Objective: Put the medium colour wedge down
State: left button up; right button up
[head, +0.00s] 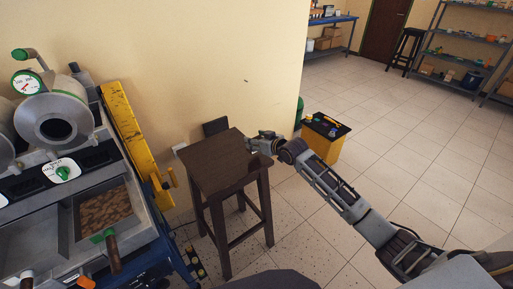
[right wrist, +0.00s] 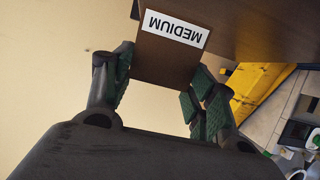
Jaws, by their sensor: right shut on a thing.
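The medium colour wedge (right wrist: 165,60) is a brown block with a white label reading MEDIUM, upside down in the right wrist view. My right gripper (right wrist: 163,72) is shut on it, with a green-padded finger on either side. In the head view my right gripper (head: 262,142) is at the right edge of the dark wooden stool (head: 213,160). The wedge is hard to make out there against the brown stool. The stool's dark wood also shows beside the wedge in the right wrist view (right wrist: 265,28). I cannot tell whether they touch. My left gripper is out of view.
A roasting machine (head: 60,125) with a tray of brown beans stands at the left, beside a yellow part (head: 125,130). A yellow box with a dark top (head: 322,140) stands on the floor behind my right arm. The stool's top looks bare. Tiled floor lies open at right.

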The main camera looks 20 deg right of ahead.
notch_tip(320, 180, down, 2)
jog(key=shift+f, duration=0.8)
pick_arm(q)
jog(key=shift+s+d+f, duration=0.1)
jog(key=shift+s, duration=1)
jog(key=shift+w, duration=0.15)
pick_arm(e)
jog(key=shift+f, duration=0.15)
jog(key=o, duration=1)
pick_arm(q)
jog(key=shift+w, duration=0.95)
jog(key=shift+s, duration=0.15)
